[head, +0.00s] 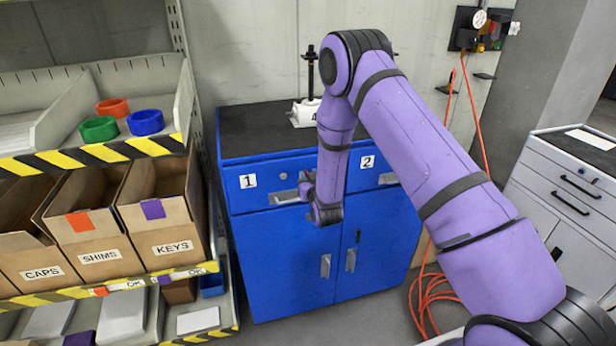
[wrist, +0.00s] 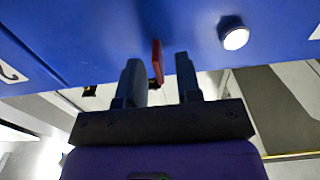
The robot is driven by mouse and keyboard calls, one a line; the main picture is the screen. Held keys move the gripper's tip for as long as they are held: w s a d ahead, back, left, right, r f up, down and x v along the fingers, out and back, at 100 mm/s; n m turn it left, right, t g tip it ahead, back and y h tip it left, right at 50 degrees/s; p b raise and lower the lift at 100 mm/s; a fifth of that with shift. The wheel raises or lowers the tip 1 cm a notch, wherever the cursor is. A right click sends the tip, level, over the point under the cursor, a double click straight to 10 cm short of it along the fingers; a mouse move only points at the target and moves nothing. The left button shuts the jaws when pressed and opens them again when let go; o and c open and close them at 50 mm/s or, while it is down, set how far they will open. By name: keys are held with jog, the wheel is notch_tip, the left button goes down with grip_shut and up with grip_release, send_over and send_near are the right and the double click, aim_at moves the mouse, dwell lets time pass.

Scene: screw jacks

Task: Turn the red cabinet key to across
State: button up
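The red key (wrist: 157,63) sticks out from the blue cabinet (head: 270,260) front. In the wrist view it looks narrow and lies roughly in line with my fingers. My gripper (wrist: 159,58) is open, one finger on each side of the key. A gap shows between the key and each finger, so I see no grip on it. In the head view my gripper (head: 306,190) is at the cabinet's drawer row, near the drawer labelled 1. My arm hides part of this area, and I cannot make out the key there.
A round silver knob or lock (wrist: 233,34) sits on the cabinet near the key. A white screw jack (head: 304,113) stands on the cabinet top. Shelves with cardboard boxes (head: 165,220) are at left. An orange hose (head: 432,290) lies at right.

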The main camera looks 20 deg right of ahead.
jog(key=shift+w, duration=0.3)
grip_shut()
